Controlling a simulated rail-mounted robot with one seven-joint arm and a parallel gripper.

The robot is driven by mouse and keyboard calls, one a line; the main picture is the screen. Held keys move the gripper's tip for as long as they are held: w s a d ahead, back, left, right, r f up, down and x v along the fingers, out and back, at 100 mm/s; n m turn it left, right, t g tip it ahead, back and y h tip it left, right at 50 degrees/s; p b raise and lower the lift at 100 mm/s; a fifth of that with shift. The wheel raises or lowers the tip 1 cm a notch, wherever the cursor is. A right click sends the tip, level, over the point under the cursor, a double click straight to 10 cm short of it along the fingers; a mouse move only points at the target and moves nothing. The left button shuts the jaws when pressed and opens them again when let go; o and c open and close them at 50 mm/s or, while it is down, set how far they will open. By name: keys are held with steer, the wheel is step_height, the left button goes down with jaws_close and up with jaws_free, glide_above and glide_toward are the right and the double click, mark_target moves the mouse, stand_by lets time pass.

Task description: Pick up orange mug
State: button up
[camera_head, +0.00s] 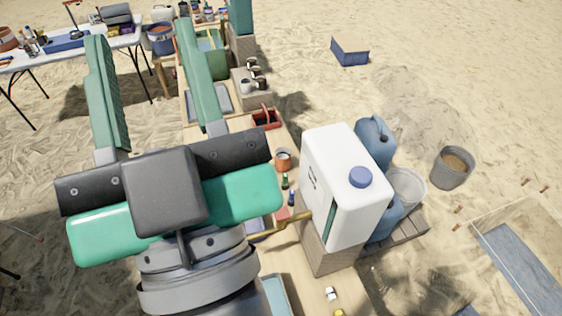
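A small orange mug (283,161) stands upright on the wooden table, just left of the large white jug. My gripper (141,32) fills the left half of the view, with its two long green fingers spread wide apart. It is open, and no object shows between the fingers. The mug is to the right of my gripper's black and green body and apart from it in the picture. The height of the gripper over the table is hard to judge. My gripper hides much of the table to the left of the mug.
The white jug (343,178) with a blue cap stands on a block close to the mug. Small bottles (285,181) stand in front of the mug. A red tool tray (265,119) and several dark mugs (253,70) are behind it.

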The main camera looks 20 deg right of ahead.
stand_by(0.4)
steer(key=o, duration=1.3)
